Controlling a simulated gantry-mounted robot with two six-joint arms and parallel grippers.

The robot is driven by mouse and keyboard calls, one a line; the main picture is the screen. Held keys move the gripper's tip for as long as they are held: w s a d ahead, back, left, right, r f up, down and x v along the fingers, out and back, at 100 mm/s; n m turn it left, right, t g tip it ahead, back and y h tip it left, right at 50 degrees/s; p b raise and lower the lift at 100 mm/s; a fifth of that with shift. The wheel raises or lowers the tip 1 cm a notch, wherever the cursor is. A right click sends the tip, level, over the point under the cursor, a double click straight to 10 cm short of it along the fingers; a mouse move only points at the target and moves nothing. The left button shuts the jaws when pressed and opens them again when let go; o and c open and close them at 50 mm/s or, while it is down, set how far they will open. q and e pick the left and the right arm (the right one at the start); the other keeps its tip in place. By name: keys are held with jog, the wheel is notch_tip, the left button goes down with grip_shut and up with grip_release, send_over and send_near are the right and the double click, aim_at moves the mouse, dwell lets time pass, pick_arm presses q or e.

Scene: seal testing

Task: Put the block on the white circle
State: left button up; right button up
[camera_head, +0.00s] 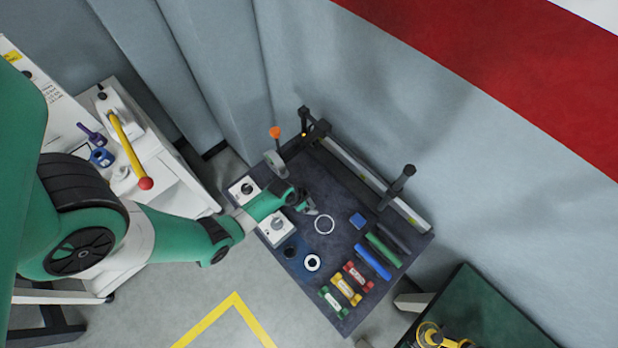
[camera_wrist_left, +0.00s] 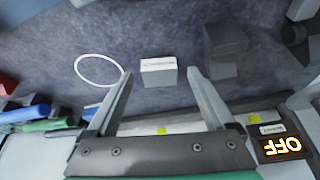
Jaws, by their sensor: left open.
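A small pale grey block (camera_wrist_left: 159,72) with a label on its top edge sits on the dark mat in the left wrist view, ahead of and between my finger tips. In the head view I cannot make it out apart from my gripper. The white circle (camera_head: 324,224) is a thin ring on the mat, just right of my left gripper (camera_head: 311,209); it also shows left of the block in the left wrist view (camera_wrist_left: 98,70). The left gripper is open, its fingers spread with nothing gripped. The right gripper is not seen.
The dark work table (camera_head: 335,190) also holds a blue block (camera_head: 357,220), coloured rods (camera_head: 373,261), several coloured pieces (camera_head: 345,288), a white ring part (camera_head: 312,263) and white knob boxes (camera_head: 276,227). A rail (camera_head: 366,183) runs along the back.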

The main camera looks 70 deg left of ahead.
pick_arm(q)
grip_shut()
dwell(0.3)
jog(key=shift+r, duration=0.15)
